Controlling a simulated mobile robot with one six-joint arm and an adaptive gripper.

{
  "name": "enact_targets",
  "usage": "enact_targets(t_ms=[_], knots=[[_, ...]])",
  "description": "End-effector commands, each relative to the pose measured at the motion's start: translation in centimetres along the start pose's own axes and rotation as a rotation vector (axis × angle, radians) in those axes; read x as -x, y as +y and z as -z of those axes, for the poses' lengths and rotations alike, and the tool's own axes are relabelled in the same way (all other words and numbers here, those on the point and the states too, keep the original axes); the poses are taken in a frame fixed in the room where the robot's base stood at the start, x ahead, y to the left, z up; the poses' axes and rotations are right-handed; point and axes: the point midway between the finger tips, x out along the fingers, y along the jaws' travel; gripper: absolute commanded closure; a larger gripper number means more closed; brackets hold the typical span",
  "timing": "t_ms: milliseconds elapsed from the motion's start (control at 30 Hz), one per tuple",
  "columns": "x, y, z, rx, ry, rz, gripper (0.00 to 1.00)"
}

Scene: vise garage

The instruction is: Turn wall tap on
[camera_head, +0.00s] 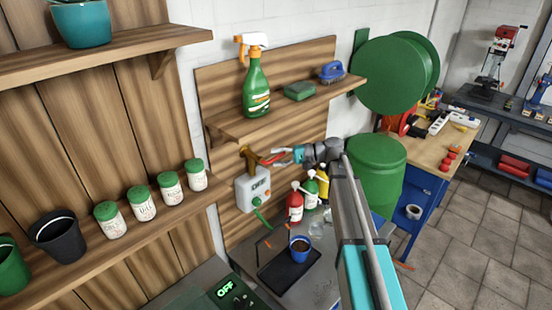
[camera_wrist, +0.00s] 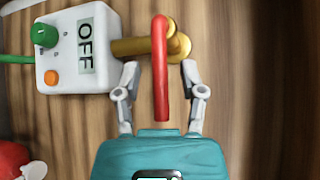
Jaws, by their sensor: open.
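The wall tap is brass (camera_wrist: 180,47) with a long red lever handle (camera_wrist: 161,75), on a wood-panelled wall. In the wrist view the lever runs down the picture from the tap toward my palm. My gripper (camera_wrist: 161,68) is open, with one finger on each side of the lever and a visible gap to each. In the head view the brass tap (camera_head: 256,166) sits just above a white box, and my gripper (camera_head: 284,155) reaches it from the right. The fingers partly hide the lever there.
The white box (camera_wrist: 88,75) beside the tap reads OFF and has a green knob and orange button. A shelf (camera_head: 275,110) with a green spray bottle (camera_head: 256,90) is above. Red and green bottles (camera_head: 294,207) and a blue pot (camera_head: 299,249) stand below.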

Motion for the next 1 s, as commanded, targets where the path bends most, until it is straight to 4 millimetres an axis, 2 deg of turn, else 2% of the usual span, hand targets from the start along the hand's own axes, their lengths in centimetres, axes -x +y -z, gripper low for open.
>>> enact_targets(t_ms=[167,267,467,700,733,1000], knots=[[0.01,-0.01,0.00,0.000,0.000,0.000,0.48],[0.02,0.00,0.00,0.000,0.000,0.000,0.62],[0.03,0.00,0.00,0.000,0.000,0.000,1.00],[0.04,0.01,-0.01,0.000,0.000,-0.001,1.00],[-0.68,-0.08,-0.05,0.000,-0.002,-0.001,1.00],[-0.37,-0.24,-0.16,0.012,-0.003,-0.012,1.00]])
